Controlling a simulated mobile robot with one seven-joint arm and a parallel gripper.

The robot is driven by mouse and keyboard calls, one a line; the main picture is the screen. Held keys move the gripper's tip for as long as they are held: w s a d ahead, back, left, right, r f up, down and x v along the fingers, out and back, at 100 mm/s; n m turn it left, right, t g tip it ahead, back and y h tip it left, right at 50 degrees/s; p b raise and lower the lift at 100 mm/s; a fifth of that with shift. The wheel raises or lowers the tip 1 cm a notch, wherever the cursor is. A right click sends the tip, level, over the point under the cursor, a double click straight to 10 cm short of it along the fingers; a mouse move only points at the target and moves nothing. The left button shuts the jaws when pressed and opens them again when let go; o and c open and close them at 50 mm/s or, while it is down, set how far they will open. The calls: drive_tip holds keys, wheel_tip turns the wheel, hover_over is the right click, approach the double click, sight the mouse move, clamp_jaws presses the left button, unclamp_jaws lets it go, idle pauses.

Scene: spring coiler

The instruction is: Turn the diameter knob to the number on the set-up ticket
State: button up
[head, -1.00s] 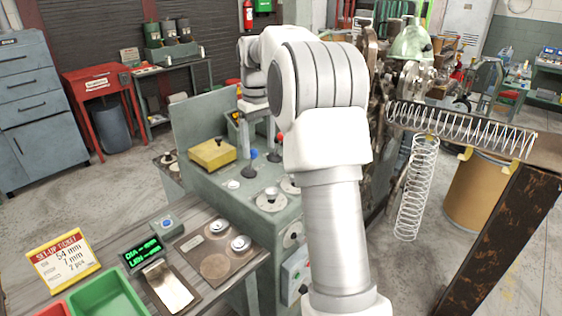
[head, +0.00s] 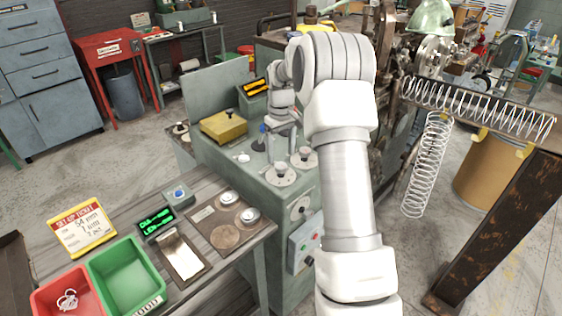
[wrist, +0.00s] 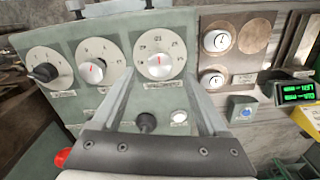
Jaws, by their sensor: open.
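The set-up ticket (head: 82,231) lies on the left bench; it appears to read 54 mm on top, with blurred smaller lines below. In the wrist view three round dials sit in a row: a left one with a black handle (wrist: 45,72), a middle one (wrist: 98,68) and a right one (wrist: 158,62), the last two with red pointers. Their labels are too blurred to tell which is diameter. My gripper (wrist: 158,85) is open and empty, its fingers spread before the right dial's lower part; contact cannot be told. In the head view my wrist (head: 283,110) hangs over the panel.
A green-lit display (head: 155,223) stands beside the ticket, with a green bin (head: 125,275) and red bin (head: 65,295) in front. A black-knobbed lever (wrist: 145,122) and a white button (wrist: 180,117) lie below the right dial. A yellow box (head: 223,125) sits on the machine.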

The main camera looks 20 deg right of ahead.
sight(281, 165)
drive_tip(key=shift+f, duration=2.2)
drive_tip(key=shift+c, duration=0.3)
clamp_jaws()
